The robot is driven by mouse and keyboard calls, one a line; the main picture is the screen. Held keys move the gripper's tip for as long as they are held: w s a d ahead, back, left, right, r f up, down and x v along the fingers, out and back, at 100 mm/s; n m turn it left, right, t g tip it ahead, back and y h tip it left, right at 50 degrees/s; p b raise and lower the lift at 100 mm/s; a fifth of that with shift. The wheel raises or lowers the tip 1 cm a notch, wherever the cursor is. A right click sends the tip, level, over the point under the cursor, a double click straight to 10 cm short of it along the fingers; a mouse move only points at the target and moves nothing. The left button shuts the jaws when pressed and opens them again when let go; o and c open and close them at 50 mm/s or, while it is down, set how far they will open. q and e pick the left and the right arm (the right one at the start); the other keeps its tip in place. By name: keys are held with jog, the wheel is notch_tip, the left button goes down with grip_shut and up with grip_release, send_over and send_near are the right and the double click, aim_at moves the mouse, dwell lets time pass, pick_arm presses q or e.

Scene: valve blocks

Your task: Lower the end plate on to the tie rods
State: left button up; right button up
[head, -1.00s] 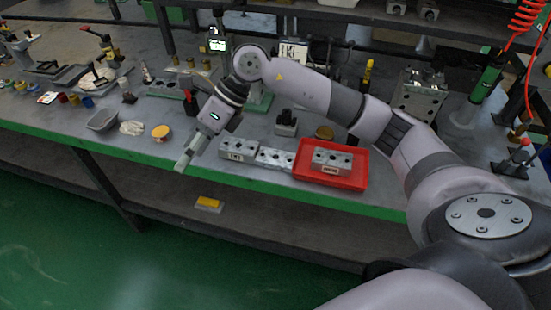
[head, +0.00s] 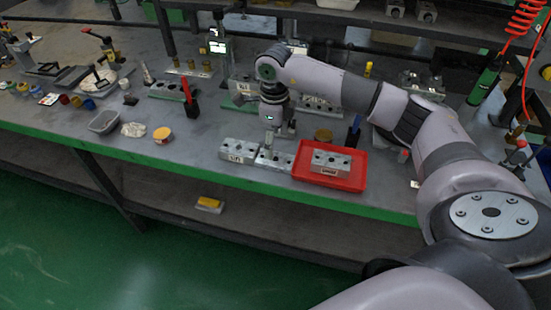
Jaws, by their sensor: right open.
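My right gripper (head: 269,143) points down just above a grey metal block with holes (head: 274,161) near the bench's front edge. Its fingers are small in view and open; nothing shows between them. A similar grey block with a white label (head: 238,150) sits to the left of it. A third grey block with a red label (head: 331,161) lies in a red tray (head: 346,183) to the right. I cannot tell which block is the end plate, and I cannot make out the tie rods. My left gripper is out of view.
A red-handled tool (head: 188,98) and a blue-handled tool (head: 354,130) stand upright. The bench's green front edge (head: 215,180) is clear.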

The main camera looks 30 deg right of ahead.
aim_at(276, 158)
jog(key=shift+f, duration=0.6)
notch_tip(276, 158, down, 4)
jog(key=shift+s+f+p, duration=0.15)
jog(key=shift+f+p, duration=0.05)
jog(key=shift+p, duration=0.55)
jog(key=shift+f, duration=0.4)
jog(key=shift+r, duration=0.1)
jog(key=c, duration=1.5)
